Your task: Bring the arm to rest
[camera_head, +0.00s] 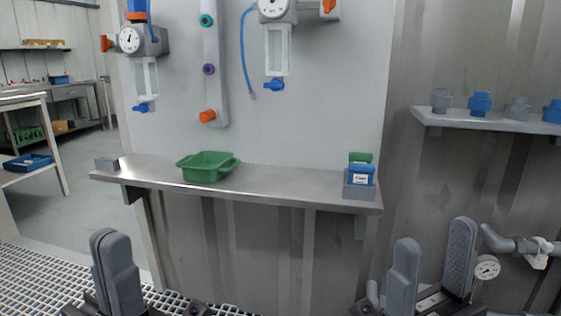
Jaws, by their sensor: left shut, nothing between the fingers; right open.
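My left gripper (117,272) is at the lower left, with its grey fingers pressed together and nothing between them. My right gripper (431,262) is at the lower right, with its fingers spread apart and empty. Both grippers are in front of and below the steel shelf (270,184) and touch nothing that I can see. The arms behind the grippers are mostly cut off by the bottom edge.
The shelf holds a green tray (207,168), a grey block (107,164) and a box with blue and green items (360,178). A gauge (487,267) and pipe are close to my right gripper. Grey and blue fittings (480,103) stand on a right shelf.

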